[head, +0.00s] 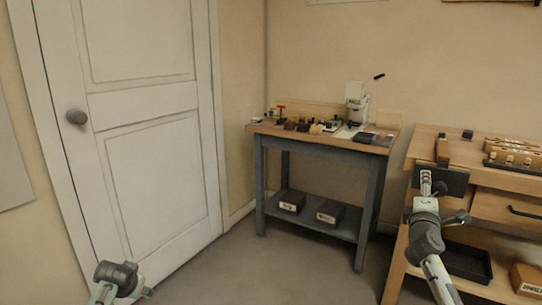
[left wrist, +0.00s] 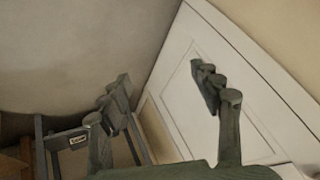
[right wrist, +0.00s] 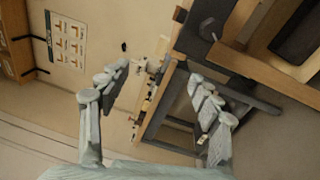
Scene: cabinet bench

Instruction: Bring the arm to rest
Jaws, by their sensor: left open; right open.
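My left gripper (left wrist: 162,84) is open in the left wrist view, with nothing between its fingers. Behind it are the floor and the white door. In the head view, part of my left arm shows at the bottom left, in front of the door. My right gripper (right wrist: 160,80) is open and empty in the right wrist view, with the wall and bench furniture behind it. In the head view, my right arm rises from the bottom right in front of the wooden cabinet bench (head: 488,204). I cannot tell there whether it touches the bench.
A grey-legged workbench (head: 315,140) with small items and a press-like device (head: 357,103) stands against the wall. Dark bins (head: 292,201) sit on its lower shelf. The white door (head: 155,150) is shut at the left. The floor (head: 285,265) between is clear.

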